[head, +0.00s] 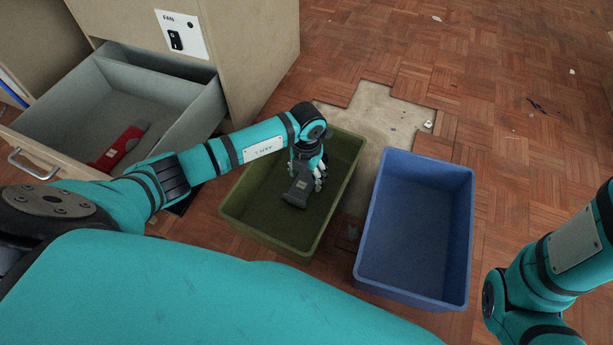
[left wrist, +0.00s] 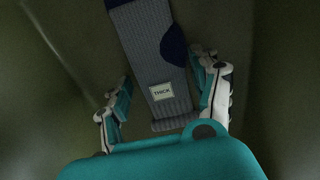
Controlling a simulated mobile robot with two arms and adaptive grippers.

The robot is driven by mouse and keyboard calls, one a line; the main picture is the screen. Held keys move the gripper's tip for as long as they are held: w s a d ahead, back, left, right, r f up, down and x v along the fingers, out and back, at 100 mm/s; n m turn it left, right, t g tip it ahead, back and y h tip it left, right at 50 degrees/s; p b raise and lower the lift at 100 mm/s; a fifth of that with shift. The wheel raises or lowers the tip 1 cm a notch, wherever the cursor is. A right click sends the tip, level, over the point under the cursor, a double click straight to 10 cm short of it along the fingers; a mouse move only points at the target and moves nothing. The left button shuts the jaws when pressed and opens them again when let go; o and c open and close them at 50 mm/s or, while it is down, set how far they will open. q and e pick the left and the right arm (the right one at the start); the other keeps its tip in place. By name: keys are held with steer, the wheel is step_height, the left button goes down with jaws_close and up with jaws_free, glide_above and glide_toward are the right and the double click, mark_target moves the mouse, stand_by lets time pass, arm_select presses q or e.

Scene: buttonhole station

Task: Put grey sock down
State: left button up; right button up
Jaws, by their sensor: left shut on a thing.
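The grey sock (head: 297,192) is ribbed, with a dark navy patch and a pale label reading "THICK", as the left wrist view (left wrist: 158,65) shows. My left gripper (head: 307,174) is shut on it, with one finger on each side of the sock in the left wrist view (left wrist: 165,80). Gripper and sock are inside the green bin (head: 246,235), below its rim. I cannot tell whether the sock touches the bin's floor. My right gripper is out of view; only part of that arm shows at the right edge.
An empty blue bin (head: 413,218) stands right of the green one. At the left, an open grey drawer (head: 135,92) holds a red item (head: 120,147). A cabinet panel (head: 181,35) marked "FAN" has a switch.

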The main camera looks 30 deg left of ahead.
mark_target(307, 179)
arm_select(q)
steer(key=shift+f, duration=0.1)
steer(key=o, duration=0.9)
step_height(307, 179, up, 12)
steer(key=p, duration=0.9)
steer(key=shift+r, duration=0.2)
